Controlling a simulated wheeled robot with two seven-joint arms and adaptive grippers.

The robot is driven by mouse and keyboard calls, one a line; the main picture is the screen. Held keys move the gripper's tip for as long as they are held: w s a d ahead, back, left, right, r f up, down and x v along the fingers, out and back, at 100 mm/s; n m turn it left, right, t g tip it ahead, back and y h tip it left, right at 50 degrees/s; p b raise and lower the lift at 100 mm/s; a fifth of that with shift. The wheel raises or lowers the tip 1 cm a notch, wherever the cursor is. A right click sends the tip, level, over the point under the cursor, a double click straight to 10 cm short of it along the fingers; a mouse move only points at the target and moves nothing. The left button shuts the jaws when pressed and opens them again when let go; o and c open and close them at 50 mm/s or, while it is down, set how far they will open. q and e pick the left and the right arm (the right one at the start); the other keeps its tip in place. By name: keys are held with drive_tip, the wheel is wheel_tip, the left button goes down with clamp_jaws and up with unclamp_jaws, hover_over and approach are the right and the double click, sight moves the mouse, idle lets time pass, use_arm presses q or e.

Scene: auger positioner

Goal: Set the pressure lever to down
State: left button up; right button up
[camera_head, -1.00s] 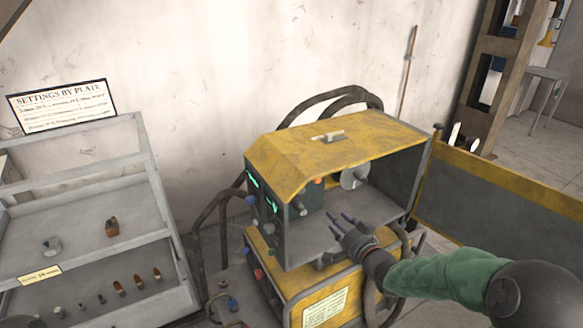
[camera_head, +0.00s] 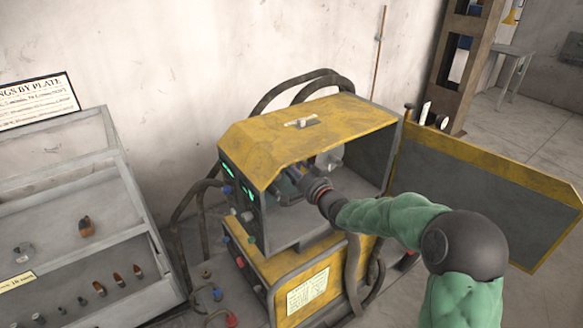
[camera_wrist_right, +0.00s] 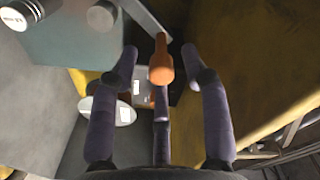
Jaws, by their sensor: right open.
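The yellow and grey machine (camera_head: 330,128) stands with its side compartment open. In the right wrist view, an orange-handled lever (camera_wrist_right: 160,72), which looks like the pressure lever, appears between my outer fingers. My right gripper (camera_wrist_right: 159,55) is open, with purple fingers on both sides of the handle and a third finger below it in the picture. I cannot tell whether any finger touches it. In the head view, my right gripper (camera_head: 288,178) reaches into the compartment, and the lever is hidden there. My left gripper is not in view.
A pale disc (camera_head: 330,160) sits deeper in the compartment. The machine's open yellow-edged door panel (camera_head: 480,200) extends to the right of my arm. A grey display rack (camera_head: 85,258) with small parts stands at left. Black hoses (camera_head: 300,88) loop behind the machine.

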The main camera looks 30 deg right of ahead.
drive_tip(key=shift+w, duration=0.7)
clamp_jaws()
drive_tip(key=d+f+m+p, duration=0.4)
drive_tip(key=f+m, duration=0.5)
drive_tip(key=f, duration=0.1)
drive_tip(key=shift+w+d+f+m, duration=0.15)
drive_tip(key=shift+d+f+m, duration=0.05)
drive_tip(key=shift+d+m, duration=0.2)
drive_tip(key=shift+f+g, duration=0.1)
drive_tip(key=shift+g, duration=0.2)
